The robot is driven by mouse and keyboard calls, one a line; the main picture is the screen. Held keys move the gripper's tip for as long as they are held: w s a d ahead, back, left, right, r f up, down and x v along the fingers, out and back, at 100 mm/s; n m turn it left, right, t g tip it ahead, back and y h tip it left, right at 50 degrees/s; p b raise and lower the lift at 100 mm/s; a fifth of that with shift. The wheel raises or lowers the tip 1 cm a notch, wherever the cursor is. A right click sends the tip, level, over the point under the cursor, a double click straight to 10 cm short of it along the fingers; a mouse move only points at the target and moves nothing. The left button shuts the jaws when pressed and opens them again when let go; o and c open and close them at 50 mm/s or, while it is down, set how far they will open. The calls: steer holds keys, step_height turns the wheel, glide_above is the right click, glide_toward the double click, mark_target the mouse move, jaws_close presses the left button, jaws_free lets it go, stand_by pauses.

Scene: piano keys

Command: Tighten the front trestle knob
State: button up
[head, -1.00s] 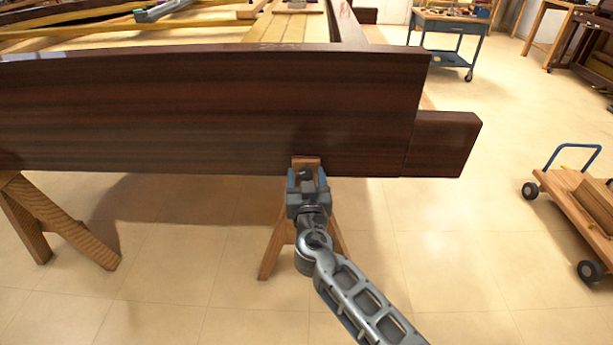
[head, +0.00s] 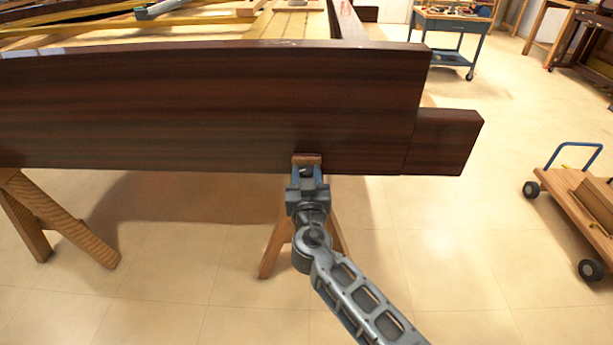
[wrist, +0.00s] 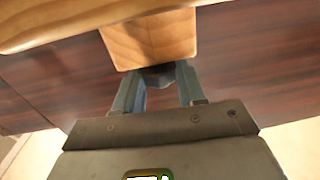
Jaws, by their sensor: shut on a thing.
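The front trestle (head: 272,250) is light wood and stands under the dark piano case (head: 200,110). Its top block shows just above my gripper (head: 307,172) in the head view, and fills the upper middle of the wrist view as a pale wood block (wrist: 150,38). A small dark knob (wrist: 158,78) shows below this block, between the two blue-grey fingers of my gripper in the wrist view. My gripper is shut on the knob. The fingers hide most of the knob, and its markings and turn angle cannot be made out.
Another wooden trestle (head: 60,225) stands at the left. A low wheeled dolly (head: 580,205) with a blue handle is at the right. A blue tool cart (head: 450,35) is at the back. The tiled floor between is clear.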

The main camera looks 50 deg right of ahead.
steer(key=shift+w+a+f+m+g+h+b, duration=0.15)
steer(key=shift+m+g+h+b, duration=0.65)
steer(key=shift+b, duration=0.65)
steer(key=shift+w+d+f+m+g+h+b, duration=0.15)
steer(key=shift+m+g+h+b, duration=0.35)
steer(key=shift+g+b, duration=0.75)
steer(key=shift+a+r+m+g+h+b, duration=0.15)
steer(key=shift+m+g+h+b, duration=0.3)
steer(key=shift+b, duration=0.6)
steer(key=shift+r+m+g, duration=0.15)
steer(key=shift+m+g, duration=0.15)
steer(key=shift+m, duration=0.05)
steer(key=o, duration=1)
